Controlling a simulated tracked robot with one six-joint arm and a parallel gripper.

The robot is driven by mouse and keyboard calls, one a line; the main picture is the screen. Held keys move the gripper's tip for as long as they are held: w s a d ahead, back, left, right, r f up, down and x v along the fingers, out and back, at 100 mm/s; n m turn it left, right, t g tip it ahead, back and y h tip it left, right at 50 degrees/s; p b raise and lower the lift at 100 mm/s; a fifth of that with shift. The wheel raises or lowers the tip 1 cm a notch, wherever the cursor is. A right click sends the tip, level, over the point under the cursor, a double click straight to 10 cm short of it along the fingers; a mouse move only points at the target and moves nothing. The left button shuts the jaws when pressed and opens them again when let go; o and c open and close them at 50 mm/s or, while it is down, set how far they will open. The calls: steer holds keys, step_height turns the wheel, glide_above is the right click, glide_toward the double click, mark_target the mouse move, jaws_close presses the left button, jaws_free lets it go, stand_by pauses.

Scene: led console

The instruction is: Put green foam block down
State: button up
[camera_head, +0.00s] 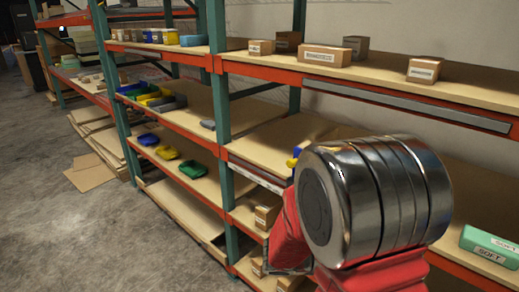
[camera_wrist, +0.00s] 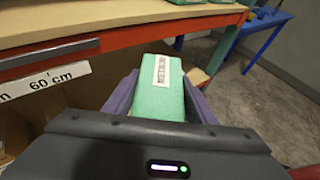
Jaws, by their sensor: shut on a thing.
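A green foam block (camera_wrist: 158,92) with a white label on top is held between the purple fingers of my gripper (camera_wrist: 163,95) in the wrist view. The block's near end is hidden behind the gripper's dark housing. The block is out in front of and below a shelf edge with an orange-red beam (camera_wrist: 150,38). In the head view my arm hides the gripper, and I cannot make out the held block there. Another green block marked SOFT (camera_head: 490,246) lies on the shelf at the far right of the head view.
A long shelving rack with green posts (camera_head: 219,110) and orange-red beams runs along the wall. Its shelves carry small cardboard boxes (camera_head: 326,55) and blue, yellow and green items (camera_head: 166,152). A blue-framed stand (camera_wrist: 265,30) is at the right in the wrist view. Concrete floor (camera_head: 40,130) is open at left.

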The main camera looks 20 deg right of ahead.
steer(key=w+a+f+n+t+y, duration=0.1)
steer(key=w+a+f+n+t, duration=0.2)
steer(key=w+a+f, duration=0.2)
steer(key=w+a+f+n+t+y, duration=0.1)
steer(key=w+a+f+n+t, duration=0.2)
steer(key=w+a+f, duration=0.3)
steer(key=w+a+f+n+t, duration=0.3)
steer(key=w+a+f, duration=0.3)
steer(key=a, duration=0.8)
steer(key=shift+w+t+y, duration=0.4)
steer(key=shift+w+t, duration=0.1)
steer(key=shift+t, duration=0.2)
steer(key=shift+a, duration=0.1)
